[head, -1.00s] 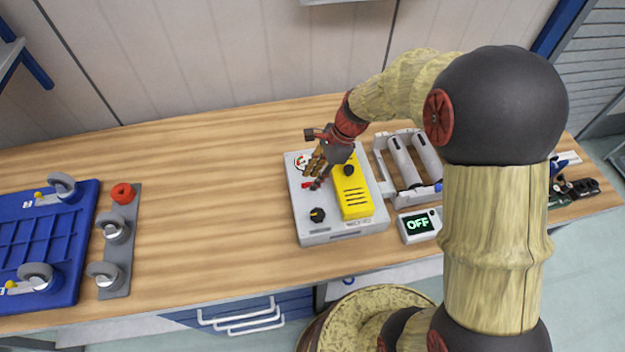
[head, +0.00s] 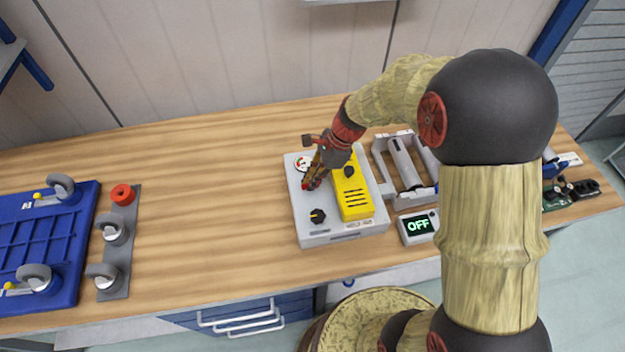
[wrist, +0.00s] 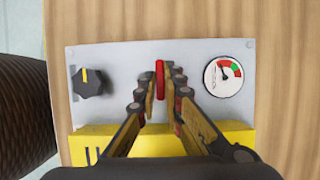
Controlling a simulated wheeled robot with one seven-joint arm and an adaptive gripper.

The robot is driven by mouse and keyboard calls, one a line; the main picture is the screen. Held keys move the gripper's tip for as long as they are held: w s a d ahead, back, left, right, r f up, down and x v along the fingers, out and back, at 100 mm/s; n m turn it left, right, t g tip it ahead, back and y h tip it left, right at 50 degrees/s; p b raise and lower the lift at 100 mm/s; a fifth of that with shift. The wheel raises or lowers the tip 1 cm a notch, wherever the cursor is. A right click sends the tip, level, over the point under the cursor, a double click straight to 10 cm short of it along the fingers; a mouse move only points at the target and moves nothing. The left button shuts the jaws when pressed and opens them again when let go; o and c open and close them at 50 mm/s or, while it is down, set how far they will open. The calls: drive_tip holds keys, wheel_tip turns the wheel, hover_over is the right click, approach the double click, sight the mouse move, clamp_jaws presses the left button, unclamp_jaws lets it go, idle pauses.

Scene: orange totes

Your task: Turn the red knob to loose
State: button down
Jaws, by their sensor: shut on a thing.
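The red knob (wrist: 160,78) is a slim red bar on the grey panel, upright in the wrist view. My gripper (wrist: 160,82) has one finger on each side of it and is shut on it. In the head view my gripper (head: 312,180) reaches down to the grey box (head: 340,238), and its fingers largely hide the knob. I see no readable loose marking beside the knob.
The box also carries a black knob (wrist: 93,82), a round gauge (wrist: 223,76) and a yellow unit (head: 353,198). A display reading OFF (head: 419,226) and a cylinder holder (head: 409,172) stand to the right. The table's left middle (head: 215,200) is clear.

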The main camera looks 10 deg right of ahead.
drive_tip(key=shift+n+p, duration=0.3)
drive_tip(key=shift+n, duration=0.1)
drive_tip(key=n+g+p, duration=0.1)
drive_tip(key=n, duration=0.1)
drive_tip(key=n+g+p, duration=0.1)
drive_tip(key=n+p, duration=0.1)
drive_tip(key=shift+w+r+n+h, duration=0.1)
drive_tip(key=shift+w+n+h, duration=0.05)
drive_tip(key=shift+n+h, duration=0.15)
drive_tip(key=n+g+p, duration=0.1)
drive_tip(key=n, duration=0.1)
drive_tip(key=n+h+p, duration=0.1)
drive_tip(key=n+p, duration=0.1)
drive_tip(key=n, duration=0.1)
drive_tip(key=shift+w+a+g, duration=0.1)
drive_tip(key=shift+a+g, duration=0.1)
drive_tip(key=shift+g, duration=0.2)
drive_tip(key=n, duration=0.2)
drive_tip(key=n+h+p, duration=0.1)
drive_tip(key=shift+n+g+h, duration=0.3)
drive_tip(key=shift+n, duration=0.1)
drive_tip(key=shift+a+n+h+p, duration=0.15)
drive_tip(key=shift+n+h+p, duration=0.55)
drive_tip(key=shift+n, duration=1.2)
drive_tip(key=c, duration=1.9)
unclamp_jaws()
